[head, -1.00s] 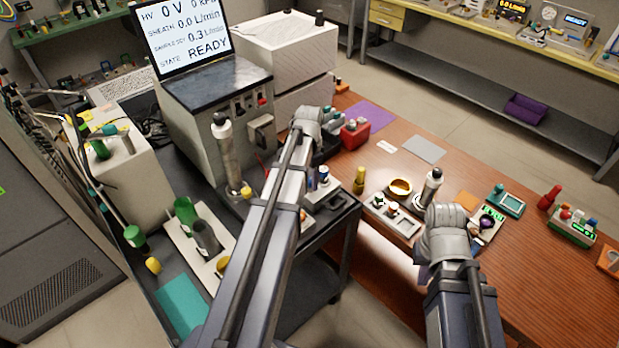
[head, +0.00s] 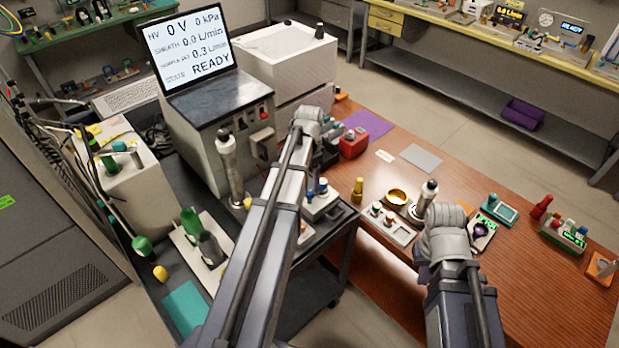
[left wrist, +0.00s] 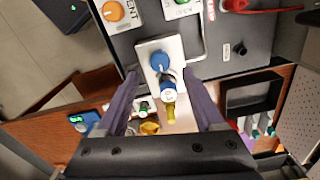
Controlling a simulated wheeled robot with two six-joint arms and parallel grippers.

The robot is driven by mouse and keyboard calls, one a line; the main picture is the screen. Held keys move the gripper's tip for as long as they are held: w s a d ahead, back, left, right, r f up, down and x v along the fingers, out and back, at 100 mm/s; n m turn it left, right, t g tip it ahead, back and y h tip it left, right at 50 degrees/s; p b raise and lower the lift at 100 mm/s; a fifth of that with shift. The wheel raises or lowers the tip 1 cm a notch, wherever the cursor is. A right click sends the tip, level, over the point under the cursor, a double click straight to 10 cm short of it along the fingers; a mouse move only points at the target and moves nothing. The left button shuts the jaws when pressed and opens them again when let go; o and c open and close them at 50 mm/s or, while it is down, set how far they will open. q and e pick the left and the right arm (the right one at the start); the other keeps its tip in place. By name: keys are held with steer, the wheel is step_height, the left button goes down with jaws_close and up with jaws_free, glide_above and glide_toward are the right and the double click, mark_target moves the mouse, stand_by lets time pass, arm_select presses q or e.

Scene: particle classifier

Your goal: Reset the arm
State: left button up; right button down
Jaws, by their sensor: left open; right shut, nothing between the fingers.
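In the left wrist view my left gripper (left wrist: 160,75) is open, with dark purple fingers spread to both sides. Between them in the picture show a white block with a blue knob (left wrist: 160,61) and a blue-capped piece (left wrist: 168,89); I see no contact. In the head view my left arm (head: 268,235) reaches over the dark cart, and its wrist hides most of its gripper.
The wooden table (head: 530,285) holds a yellow bottle (head: 357,190), a brass dish (head: 396,197), a metal cylinder (head: 427,197) and a green rack (head: 563,237). A machine with a screen (head: 195,45) stands on the cart. Open floor lies behind the table.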

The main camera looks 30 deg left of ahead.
arm_select(q)
step_height(320, 180, up, 2)
steer(key=shift+r+p, duration=0.1)
steer(key=shift+p, duration=0.5)
arm_select(e)
step_height(320, 180, up, 2)
steer(key=shift+r, duration=0.1)
arm_select(q)
steer(key=shift+d, duration=0.15)
steer(key=s+d+f+b, duration=0.1)
steer(key=s+d, duration=0.4)
steer(key=d, duration=0.4)
steer(key=s+d+f+n+b, duration=0.1)
steer(key=s+d+f+b, duration=0.1)
steer(key=s+d, duration=0.3)
steer(key=s+d+f+n+y+b, duration=0.1)
steer(key=s+d, duration=0.5)
steer(key=d, duration=0.7)
steer(key=shift+f+b, duration=0.35)
steer(key=shift+b, duration=0.05)
arm_select(e)
step_height(320, 180, down, 5)
steer(key=shift+r, duration=0.1)
